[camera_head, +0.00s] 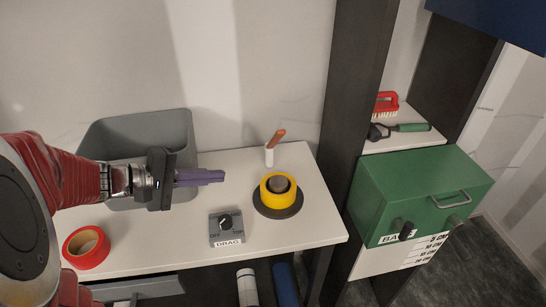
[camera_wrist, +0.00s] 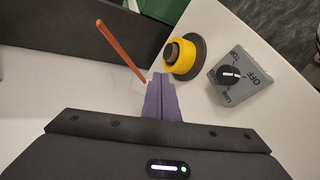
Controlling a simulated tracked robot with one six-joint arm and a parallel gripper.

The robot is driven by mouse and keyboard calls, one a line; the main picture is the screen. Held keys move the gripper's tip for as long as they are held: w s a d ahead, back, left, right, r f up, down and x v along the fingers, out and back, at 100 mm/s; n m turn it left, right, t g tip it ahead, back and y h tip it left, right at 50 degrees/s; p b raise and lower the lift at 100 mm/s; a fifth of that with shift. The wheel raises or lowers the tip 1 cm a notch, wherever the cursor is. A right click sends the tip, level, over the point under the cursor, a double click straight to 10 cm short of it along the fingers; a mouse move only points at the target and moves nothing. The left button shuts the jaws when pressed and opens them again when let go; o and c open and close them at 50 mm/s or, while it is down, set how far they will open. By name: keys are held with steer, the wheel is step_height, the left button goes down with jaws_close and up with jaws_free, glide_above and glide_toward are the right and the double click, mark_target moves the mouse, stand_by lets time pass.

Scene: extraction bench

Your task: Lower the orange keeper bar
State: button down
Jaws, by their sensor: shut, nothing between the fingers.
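The orange keeper bar (camera_head: 277,138) stands up at a slant from a small white post (camera_head: 269,157) near the back of the white bench. In the wrist view the keeper bar (camera_wrist: 121,51) shows as a long orange strip, up and left of my fingertips. My gripper (camera_head: 222,176) has its purple fingers together and empty, over the bench to the left of the bar and apart from it. The closed fingers also show in the wrist view (camera_wrist: 163,78); they hide part of the post's surroundings there.
A yellow ring on a dark round base (camera_head: 278,205) sits right of my fingers. A grey drag dial box (camera_head: 226,229) stands in front. A red tape roll (camera_head: 86,247) and grey bin (camera_head: 150,125) are left. A green box (camera_head: 420,190) stands beyond a dark upright (camera_head: 355,100).

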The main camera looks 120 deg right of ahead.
steer(key=w+d+f+n+t+h, duration=0.1)
steer(key=w+d+n+t+h, duration=0.15)
steer(key=w, duration=0.95)
steer(key=w+d+f+n+t+h, duration=0.1)
steer(key=w+n+t+h, duration=0.25)
steer(key=w, duration=0.85)
steer(key=w+a+r+n+t, duration=0.1)
steer(key=w+a+n+t, duration=0.2)
steer(key=w, duration=0.6)
steer(key=w+a+r+n+t, duration=0.1)
steer(key=w+a+t, duration=0.3)
steer(key=w, duration=0.5)
steer(key=w+a+r+n+t, duration=0.2)
steer(key=w+a, duration=0.3)
steer(key=w, duration=0.4)
steer(key=a+n+t+y, duration=0.3)
steer(key=a+y, duration=0.3)
steer(key=a, duration=2.2)
steer(key=shift+s+f+t, duration=0.3)
steer(key=shift+f+t, duration=0.05)
steer(key=shift+t, duration=0.05)
